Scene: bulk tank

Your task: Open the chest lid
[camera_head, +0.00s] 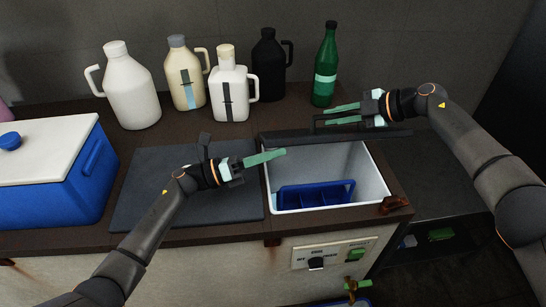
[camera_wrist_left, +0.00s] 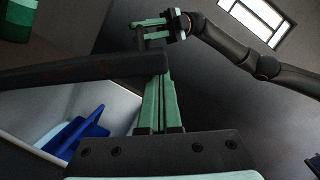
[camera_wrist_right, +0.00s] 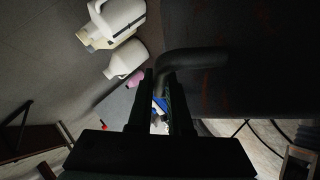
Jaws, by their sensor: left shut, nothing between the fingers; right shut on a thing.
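The dark chest lid (camera_head: 345,136) stands raised at the back of the chest opening and shows nearly edge-on; its edge crosses the left wrist view (camera_wrist_left: 80,70). My right gripper (camera_head: 340,115) is shut on the lid's dark handle (camera_wrist_right: 190,58), above the lid's edge; the fingers are dark in the right wrist view. The white-lined chest (camera_head: 376,180) is open, with a blue divided tray (camera_head: 315,194) inside. My left gripper (camera_head: 283,153) is shut and empty, its fingertips over the chest's opening near the left rim. The lid's hinge is hidden.
A dark slab (camera_head: 190,205) lies on the counter left of the chest. A blue cooler (camera_head: 60,195) stands at the far left. Several jugs, including a white one (camera_head: 130,90), and a green bottle (camera_head: 325,70) line the back. A control panel (camera_head: 333,255) is on the front.

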